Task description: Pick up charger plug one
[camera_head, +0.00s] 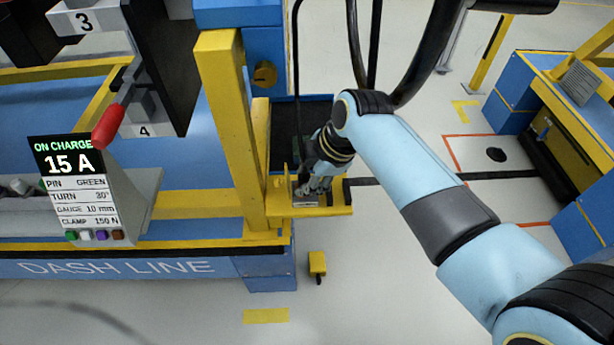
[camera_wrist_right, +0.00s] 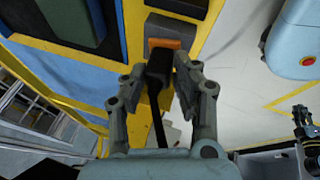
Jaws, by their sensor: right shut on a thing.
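The charger plug (camera_wrist_right: 159,68) is a black block with a black cable running down from it. It shows in the right wrist view between the fingers of my right gripper (camera_wrist_right: 160,78), which is shut on it. The plug's top end is beside an orange piece on a dark holder (camera_wrist_right: 165,44); I cannot tell whether they touch. In the head view my right gripper (camera_head: 318,188) is over a small yellow shelf (camera_head: 335,210) at the end of the dash line, and the plug is hidden there.
A yellow post (camera_head: 228,130) stands just left of the gripper. A display panel (camera_head: 72,185) reads "ON CHARGE 15 A", with a red handle (camera_head: 107,126) beside it. Black cables hang behind my right arm. Open floor (camera_head: 380,290) lies in front.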

